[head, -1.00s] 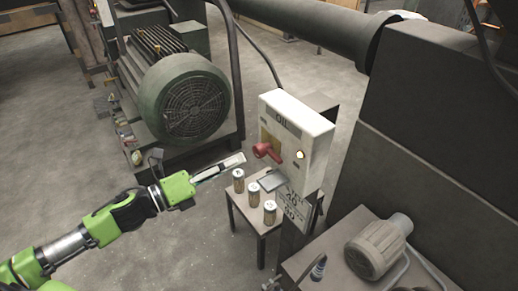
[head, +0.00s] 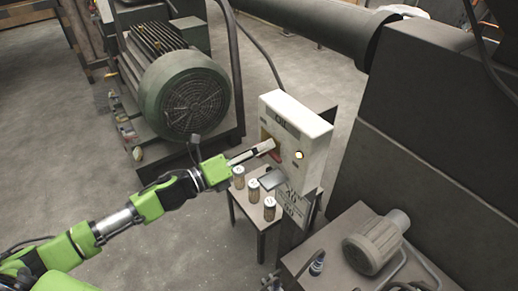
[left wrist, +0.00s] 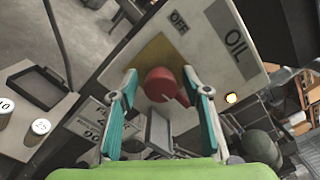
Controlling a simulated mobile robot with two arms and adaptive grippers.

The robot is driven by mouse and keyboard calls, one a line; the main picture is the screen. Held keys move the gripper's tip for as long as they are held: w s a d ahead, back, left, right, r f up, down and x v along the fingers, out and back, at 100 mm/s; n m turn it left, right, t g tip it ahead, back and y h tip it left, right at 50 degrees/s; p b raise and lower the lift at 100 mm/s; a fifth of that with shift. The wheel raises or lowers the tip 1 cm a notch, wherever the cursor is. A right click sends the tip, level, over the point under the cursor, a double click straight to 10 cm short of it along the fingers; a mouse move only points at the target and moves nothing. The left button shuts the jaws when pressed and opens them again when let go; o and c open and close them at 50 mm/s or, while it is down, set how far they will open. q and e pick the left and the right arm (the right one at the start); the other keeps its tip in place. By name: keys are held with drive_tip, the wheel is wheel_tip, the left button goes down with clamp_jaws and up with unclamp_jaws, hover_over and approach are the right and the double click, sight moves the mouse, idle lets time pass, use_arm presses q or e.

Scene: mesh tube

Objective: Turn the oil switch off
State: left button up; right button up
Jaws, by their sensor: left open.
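The oil switch box (head: 312,135) is a pale upright panel with a lit yellow lamp; it also shows tilted in the left wrist view (left wrist: 195,55), with OIL and OFF labels. Its red switch handle (left wrist: 163,86) sits on a yellow plate, between and beyond my open fingers. In the head view the handle is mostly hidden behind my left gripper (head: 268,146). My left gripper (left wrist: 160,97) is open, with a finger on each side of the handle in the picture; contact cannot be told. My right gripper is not in view.
A small table (head: 240,205) with several cans stands below the box. A large green motor (head: 185,95) stands behind at left. A grey pump (head: 375,242) sits on a bench at the lower right.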

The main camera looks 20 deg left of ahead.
use_arm(q)
drive_tip(key=c, duration=1.1)
drive_tip(key=shift+n, duration=0.4)
drive_tip(key=n+p, duration=0.2)
drive_tip(key=n, duration=0.1)
drive_tip(key=shift+r+n, duration=0.1)
drive_tip(key=shift+n, duration=0.2)
drive_tip(key=n+p, duration=0.1)
drive_tip(key=n, duration=0.3)
drive_tip(key=shift+n+p, duration=0.3)
drive_tip(key=shift+p, duration=0.1)
drive_tip(key=n+p, duration=0.2)
drive_tip(key=n, duration=0.3)
drive_tip(key=shift+f+n+p, duration=0.2)
drive_tip(key=shift+n+p, duration=0.45)
drive_tip(key=shift+n, duration=1.35)
